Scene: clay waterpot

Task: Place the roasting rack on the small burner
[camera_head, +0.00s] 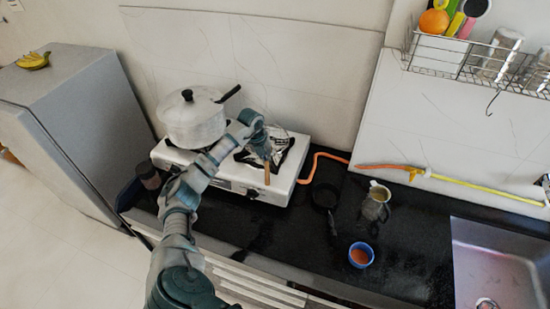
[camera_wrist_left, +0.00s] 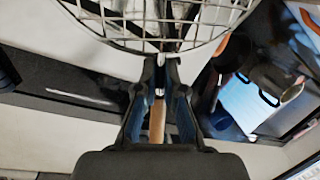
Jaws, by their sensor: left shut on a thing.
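My left gripper (camera_head: 262,150) is over the right side of the white stove (camera_head: 225,178). It is shut on the wooden handle (camera_head: 267,172) of the roasting rack, and the handle also shows between the fingers in the left wrist view (camera_wrist_left: 157,120). The rack's round wire mesh (camera_wrist_left: 200,22) fills the top of the left wrist view, beyond the fingertips. In the head view the mesh is hard to make out against the small burner (camera_head: 284,150) on the stove's right. I cannot tell whether the rack touches the burner. My right gripper is not in view.
A lidded pressure cooker (camera_head: 192,122) stands on the stove's left burner, its black handle pointing right. A small black pan (camera_head: 325,196), a metal jug (camera_head: 375,204) and a blue cup (camera_head: 361,255) are on the dark counter. An orange hose (camera_head: 312,166) leaves the stove. The sink (camera_head: 495,265) is at right.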

